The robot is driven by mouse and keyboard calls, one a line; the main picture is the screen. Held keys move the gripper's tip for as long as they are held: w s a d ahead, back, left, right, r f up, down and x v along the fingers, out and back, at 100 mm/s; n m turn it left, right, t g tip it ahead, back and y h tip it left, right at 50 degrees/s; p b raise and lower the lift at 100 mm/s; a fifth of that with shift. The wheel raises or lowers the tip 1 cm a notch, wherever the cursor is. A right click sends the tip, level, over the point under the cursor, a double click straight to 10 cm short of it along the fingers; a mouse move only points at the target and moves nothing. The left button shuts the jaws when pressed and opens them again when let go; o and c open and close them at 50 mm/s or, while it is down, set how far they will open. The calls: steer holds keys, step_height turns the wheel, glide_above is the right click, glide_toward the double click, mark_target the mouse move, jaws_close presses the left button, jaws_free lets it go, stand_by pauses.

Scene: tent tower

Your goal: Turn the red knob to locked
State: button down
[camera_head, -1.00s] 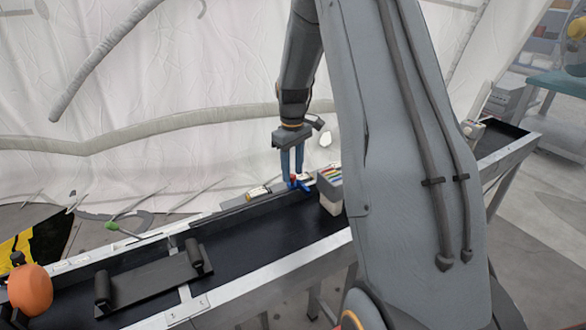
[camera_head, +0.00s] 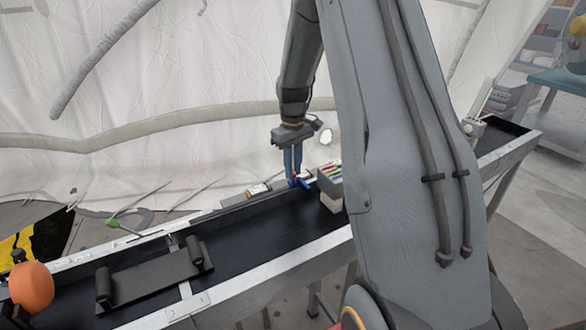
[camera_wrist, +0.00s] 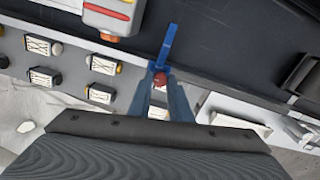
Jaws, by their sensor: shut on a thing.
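The red knob (camera_wrist: 160,79) shows in the wrist view between the two blue fingertips of my gripper (camera_wrist: 161,74). My gripper is shut on it and covers much of it. A blue bar (camera_wrist: 168,45) extends from beside the knob over the black belt. In the head view my gripper (camera_head: 293,179) points down at the far edge of the conveyor, with a little red of the knob showing at its fingertips and the blue bar (camera_head: 304,183) beside it. Any locked marking on the panel is hidden or too small to read.
Several labelled switches (camera_wrist: 45,77) line the edge in the wrist view. A black roller plate (camera_head: 155,280) lies at left. The belt between is clear.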

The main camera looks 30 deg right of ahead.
steer(key=c, duration=1.6)
jaws_free()
steer(key=shift+c, duration=0.2)
steer(key=shift+r, duration=0.1)
steer(key=shift+r+b, duration=1.2)
steer(key=shift+r, duration=2.7)
steer(key=s+a+f+m, duration=0.1)
steer(key=s+a+f, duration=0.1)
steer(key=s+a, duration=0.6)
steer(key=s+a+f+m+t, duration=0.1)
steer(key=s+a+f, duration=0.1)
steer(key=s+a, duration=0.7)
steer(key=s, duration=0.6)
steer(key=shift+a+f, duration=0.25)
steer(key=shift+f, duration=0.1)
